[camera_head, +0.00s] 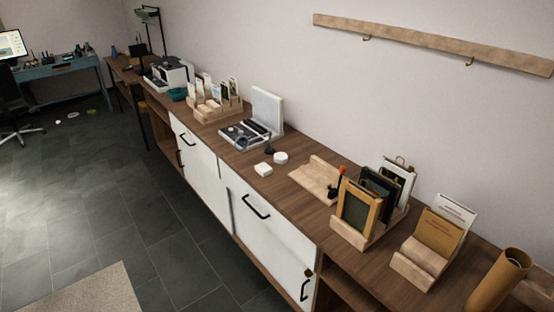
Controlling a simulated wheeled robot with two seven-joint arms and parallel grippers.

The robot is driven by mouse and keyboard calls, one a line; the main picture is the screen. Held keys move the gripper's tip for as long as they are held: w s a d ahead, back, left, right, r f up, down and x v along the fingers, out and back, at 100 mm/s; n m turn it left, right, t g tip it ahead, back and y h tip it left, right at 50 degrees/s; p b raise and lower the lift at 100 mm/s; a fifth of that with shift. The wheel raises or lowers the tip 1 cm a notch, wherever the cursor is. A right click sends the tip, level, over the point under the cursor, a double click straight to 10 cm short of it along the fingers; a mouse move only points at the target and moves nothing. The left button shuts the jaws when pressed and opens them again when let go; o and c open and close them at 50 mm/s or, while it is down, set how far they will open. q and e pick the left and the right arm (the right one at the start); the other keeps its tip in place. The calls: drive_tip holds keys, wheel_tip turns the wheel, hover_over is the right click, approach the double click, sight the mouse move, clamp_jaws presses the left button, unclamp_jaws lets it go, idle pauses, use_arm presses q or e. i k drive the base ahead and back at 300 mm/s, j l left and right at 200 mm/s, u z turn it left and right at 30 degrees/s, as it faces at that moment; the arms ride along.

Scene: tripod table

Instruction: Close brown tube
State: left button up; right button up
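A brown tube (499,283) stands tilted at the near right end of the long wooden counter, partly cut off by the bottom edge of the picture. Its upper end faces up and shows a round, darker interior, so it looks open. A pale wooden piece (535,293) sits just to its right. I cannot make out a separate cap. Neither of my grippers shows in the head view.
The wooden counter (297,197) runs along the wall. Near the tube stand a wooden holder (414,270) with cards and a rack (349,232) with framed boards. A wooden tray (316,177) lies farther left. Grey floor (90,190) is open at left.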

sight(504, 276)
drive_tip(key=z, duration=1.6)
drive_tip(key=i+j, duration=0.1)
drive_tip(key=j, duration=0.75)
drive_tip(key=i+j, duration=0.15)
drive_tip(key=j, duration=0.3)
drive_tip(key=i+j+u, duration=0.1)
drive_tip(key=j, duration=0.3)
drive_tip(key=i+j, duration=0.1)
drive_tip(key=j, duration=0.35)
drive_tip(key=i+j, duration=0.1)
drive_tip(key=j, duration=0.3)
drive_tip(key=i+j, duration=0.1)
drive_tip(key=j, duration=0.35)
drive_tip(key=u, duration=0.05)
